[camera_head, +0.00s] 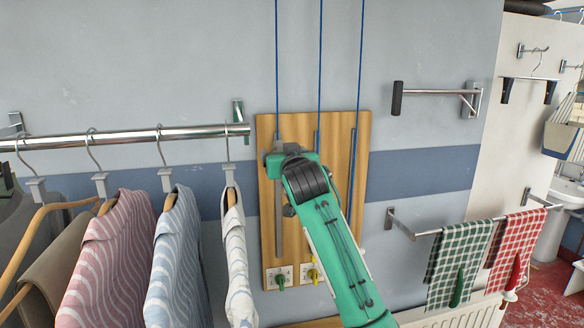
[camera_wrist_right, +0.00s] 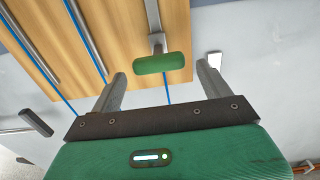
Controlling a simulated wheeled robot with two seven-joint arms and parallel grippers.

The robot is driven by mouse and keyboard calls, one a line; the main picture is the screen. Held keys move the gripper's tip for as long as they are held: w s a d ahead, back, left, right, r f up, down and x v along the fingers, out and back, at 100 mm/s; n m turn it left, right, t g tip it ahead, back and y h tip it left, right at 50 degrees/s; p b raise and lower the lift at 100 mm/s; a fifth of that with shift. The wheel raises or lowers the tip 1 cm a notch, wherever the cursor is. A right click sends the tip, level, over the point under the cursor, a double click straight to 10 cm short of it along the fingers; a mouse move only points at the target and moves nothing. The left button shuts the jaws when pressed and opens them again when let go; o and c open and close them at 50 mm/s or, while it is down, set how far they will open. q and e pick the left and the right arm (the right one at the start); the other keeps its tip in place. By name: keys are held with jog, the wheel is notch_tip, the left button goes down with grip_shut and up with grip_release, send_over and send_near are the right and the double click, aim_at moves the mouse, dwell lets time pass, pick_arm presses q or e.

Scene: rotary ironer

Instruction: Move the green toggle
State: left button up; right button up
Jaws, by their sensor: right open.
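The green toggle (camera_wrist_right: 160,64) is a rounded bar on a metal stem at the end of a metal strip on the wooden board. In the right wrist view it lies beyond and between my right fingertips, with a gap visible on both sides. My right gripper (camera_wrist_right: 162,82) is open; contact with the toggle cannot be told. In the head view my green right arm reaches up to the board (camera_head: 299,235), and its gripper hides the toggle there. A small green knob (camera_head: 280,281) and a yellow knob (camera_head: 312,273) sit at the board's bottom. My left gripper is not seen.
Blue cords run up from the board. A chrome rail (camera_head: 125,137) with hanging shirts (camera_head: 178,260) stands close on the left. A black-tipped wall bar (camera_head: 397,98) and a towel rail with green (camera_head: 455,262) and red checked towels (camera_head: 514,243) are on the right.

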jog(key=s+d+b, duration=0.2)
jog(key=s+b, duration=0.3)
jog(key=s, duration=0.7)
jog(key=shift+d, duration=0.2)
